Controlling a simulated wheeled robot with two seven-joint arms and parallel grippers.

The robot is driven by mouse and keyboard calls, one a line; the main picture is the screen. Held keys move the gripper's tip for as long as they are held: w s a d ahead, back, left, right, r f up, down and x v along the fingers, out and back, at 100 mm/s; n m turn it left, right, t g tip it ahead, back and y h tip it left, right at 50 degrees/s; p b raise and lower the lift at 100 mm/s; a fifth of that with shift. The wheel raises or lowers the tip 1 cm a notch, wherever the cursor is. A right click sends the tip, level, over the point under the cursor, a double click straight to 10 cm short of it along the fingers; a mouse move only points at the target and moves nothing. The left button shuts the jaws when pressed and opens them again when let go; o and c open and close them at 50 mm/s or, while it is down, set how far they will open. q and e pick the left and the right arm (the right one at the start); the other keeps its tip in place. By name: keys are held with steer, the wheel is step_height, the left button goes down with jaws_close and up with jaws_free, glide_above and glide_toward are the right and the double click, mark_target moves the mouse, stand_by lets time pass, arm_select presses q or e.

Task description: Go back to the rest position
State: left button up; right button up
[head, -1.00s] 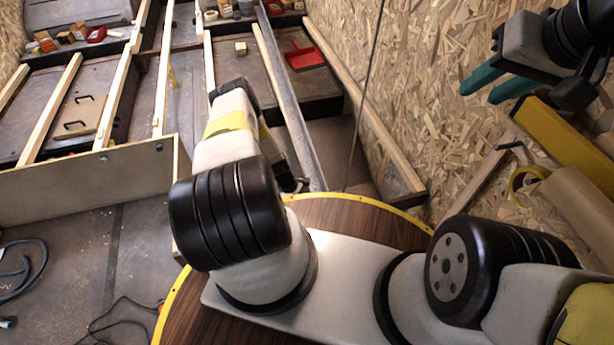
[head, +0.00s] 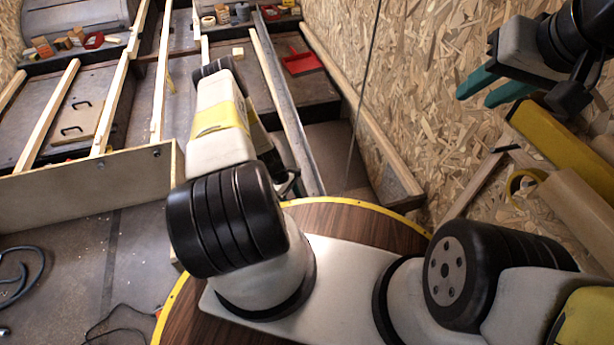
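My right gripper (head: 492,88) shows at the upper right, in front of the chipboard wall. Its two teal fingers stand apart with a gap between them, and nothing shows in the gap. My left arm (head: 222,130) reaches forward from the middle of the view. Its gripper cannot be made out; the arm's own links hide that end.
A wooden frame with a pale front board (head: 85,188) fills the left. A red dustpan (head: 303,62) lies beyond my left arm. The chipboard wall (head: 440,120) closes the right side, with a tape roll (head: 522,184) near it. Cables (head: 22,280) lie on the floor at left.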

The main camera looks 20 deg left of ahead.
arm_select(q)
steer(key=shift+a+r, duration=0.2)
steer(key=shift+r, duration=0.25)
